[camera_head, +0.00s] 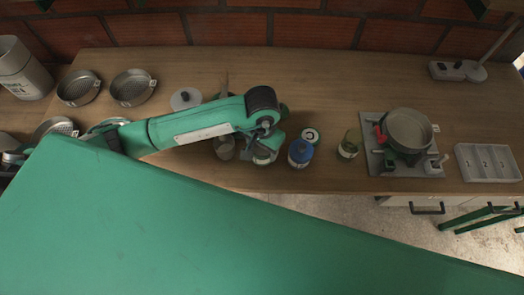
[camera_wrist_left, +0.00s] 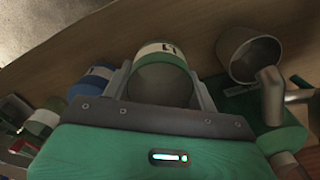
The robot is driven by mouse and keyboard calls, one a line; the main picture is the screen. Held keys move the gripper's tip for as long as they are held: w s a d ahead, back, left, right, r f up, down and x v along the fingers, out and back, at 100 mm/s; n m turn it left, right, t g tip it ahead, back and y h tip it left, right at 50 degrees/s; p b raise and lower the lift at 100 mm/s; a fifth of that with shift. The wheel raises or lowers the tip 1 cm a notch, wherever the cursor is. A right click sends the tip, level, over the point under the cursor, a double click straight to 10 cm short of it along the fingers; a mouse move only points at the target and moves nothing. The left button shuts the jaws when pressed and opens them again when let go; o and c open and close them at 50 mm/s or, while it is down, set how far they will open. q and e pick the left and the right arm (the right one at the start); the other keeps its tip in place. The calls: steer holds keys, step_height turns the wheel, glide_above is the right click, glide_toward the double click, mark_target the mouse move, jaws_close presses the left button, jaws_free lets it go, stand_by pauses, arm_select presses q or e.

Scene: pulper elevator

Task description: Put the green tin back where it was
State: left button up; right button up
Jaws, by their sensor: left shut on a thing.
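My left gripper (camera_head: 266,145) reaches in from the left and points down at the front part of the wooden counter (camera_head: 220,60). In the left wrist view the gripper (camera_wrist_left: 162,88) is shut on the green tin (camera_wrist_left: 165,50), with a finger on each side. The tin has a green band and a white label with a dark mark. In the head view the gripper mostly covers the tin (camera_head: 263,158). I cannot tell whether it touches the counter. My right gripper is not in view.
A blue-topped container (camera_head: 300,152) stands close right of the gripper, with a green-rimmed round tin (camera_head: 311,135) behind it. An olive jar (camera_head: 349,144), a pot (camera_head: 408,129) on a burner and a grey tray (camera_head: 488,163) are farther right.

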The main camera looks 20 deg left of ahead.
mark_target(262, 154)
arm_select(q)
step_height(262, 154, down, 3)
steer(key=shift+f+p, duration=0.1)
steer(key=shift+p, duration=0.3)
steer(key=shift+f, duration=0.25)
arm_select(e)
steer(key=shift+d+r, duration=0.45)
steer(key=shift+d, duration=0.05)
arm_select(q)
steer(key=shift+f, duration=0.1)
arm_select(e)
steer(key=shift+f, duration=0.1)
arm_select(q)
steer(key=shift+f+b, duration=0.15)
steer(key=shift+b, duration=0.15)
steer(key=o, duration=1)
steer(key=shift+o, duration=0.2)
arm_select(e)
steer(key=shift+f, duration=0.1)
